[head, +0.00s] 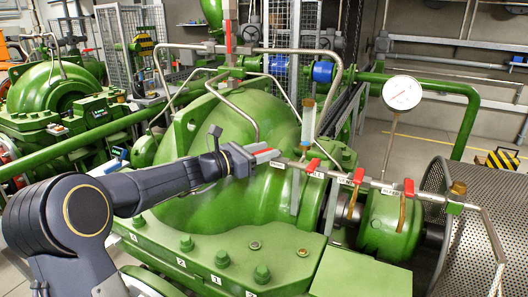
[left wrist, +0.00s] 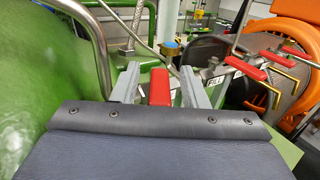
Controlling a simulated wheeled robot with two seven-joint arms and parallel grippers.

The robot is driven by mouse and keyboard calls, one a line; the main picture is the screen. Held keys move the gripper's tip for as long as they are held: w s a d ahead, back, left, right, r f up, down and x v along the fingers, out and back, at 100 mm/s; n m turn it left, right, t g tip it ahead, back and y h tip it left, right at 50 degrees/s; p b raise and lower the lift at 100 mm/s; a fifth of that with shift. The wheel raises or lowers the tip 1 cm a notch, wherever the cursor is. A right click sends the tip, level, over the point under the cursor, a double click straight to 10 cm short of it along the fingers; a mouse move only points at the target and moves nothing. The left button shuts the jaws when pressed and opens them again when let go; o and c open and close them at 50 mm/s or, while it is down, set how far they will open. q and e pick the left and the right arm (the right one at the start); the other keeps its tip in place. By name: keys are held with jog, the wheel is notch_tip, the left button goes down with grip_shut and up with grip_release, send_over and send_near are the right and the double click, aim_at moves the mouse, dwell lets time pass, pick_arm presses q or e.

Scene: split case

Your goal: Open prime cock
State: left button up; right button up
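A red cock handle (left wrist: 160,87) lies between the two grey fingers of my left gripper (left wrist: 158,84) in the left wrist view. The fingers are open, one on each side of it, with a small gap showing to each. In the head view my left gripper (head: 262,157) is at the left end of the thin pipe with the cocks, over the green pump casing (head: 230,120). The label of this cock is too small to read there. A neighbouring label to its right reads FILL (left wrist: 215,83). My right gripper is not in view.
More red cock handles (head: 312,166) (head: 358,176) (head: 408,188) sit along the same pipe (head: 375,184) to the right. A clear sight tube (head: 308,120) and a pressure gauge (head: 402,93) rise close by. Bent metal pipes (head: 247,113) pass over the casing.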

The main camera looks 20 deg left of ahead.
pick_arm(q)
jog(key=b+v, duration=0.1)
jog(key=v, duration=0.6)
jog(key=shift+s+a+b, duration=0.15)
jog(key=shift+s+b, duration=0.05)
jog(key=shift+b, duration=0.15)
jog(key=shift+c, duration=0.4)
